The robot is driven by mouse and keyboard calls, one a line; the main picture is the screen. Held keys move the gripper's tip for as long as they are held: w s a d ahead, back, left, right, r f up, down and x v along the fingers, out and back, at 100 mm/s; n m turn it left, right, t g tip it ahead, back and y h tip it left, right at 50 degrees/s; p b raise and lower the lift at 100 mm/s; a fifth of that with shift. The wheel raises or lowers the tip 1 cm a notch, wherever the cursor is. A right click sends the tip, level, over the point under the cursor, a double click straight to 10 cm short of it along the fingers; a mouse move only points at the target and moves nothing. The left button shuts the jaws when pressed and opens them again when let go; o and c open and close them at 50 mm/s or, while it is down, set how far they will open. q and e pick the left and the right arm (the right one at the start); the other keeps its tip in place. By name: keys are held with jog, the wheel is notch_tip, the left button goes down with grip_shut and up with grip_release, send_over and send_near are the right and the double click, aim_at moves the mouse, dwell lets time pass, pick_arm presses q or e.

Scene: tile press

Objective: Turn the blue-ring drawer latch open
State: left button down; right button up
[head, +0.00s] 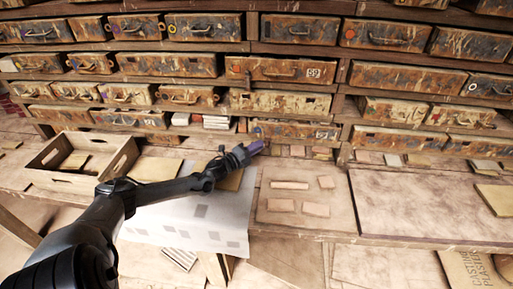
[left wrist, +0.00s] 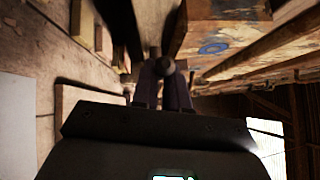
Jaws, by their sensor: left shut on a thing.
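The blue-ring drawer (head: 297,131) is a worn, paint-spattered drawer in the lowest row, just above the bench, and looks closed. In the left wrist view its blue ring (left wrist: 214,48) shows on the drawer face, right of my fingers. My left gripper (head: 257,148) is at the lower left of this drawer. In the left wrist view, my left gripper (left wrist: 163,85) is shut on a dark, rounded piece, which I take to be the latch (left wrist: 165,66). The fingers hide much of it, so its turn angle cannot be told. My right gripper is not in view.
Rows of similar drawers fill the back. A wooden crate (head: 112,160) stands on the bench at left. A white sheet (head: 190,222) lies under my left arm. Small tiles (head: 290,185) lie on a board right of the arm. A bare board (head: 410,205) lies farther right.

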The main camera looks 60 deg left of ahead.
pick_arm(q)
jog(key=shift+f+n+t+b, duration=0.3)
jog(key=shift+n+t+b, duration=0.2)
jog(key=shift+n, duration=0.1)
jog(key=c, duration=1.4)
grip_release()
jog(key=shift+o, duration=1)
jog(key=shift+a, duration=0.1)
jog(key=s, duration=0.3)
jog(key=s+f+p, duration=0.1)
jog(key=s, duration=0.2)
jog(key=s+d+p, duration=0.1)
jog(key=s, duration=0.2)
jog(key=shift+s+d+f, duration=0.1)
jog(key=shift+s+f, duration=0.1)
jog(key=shift+s, duration=0.6)
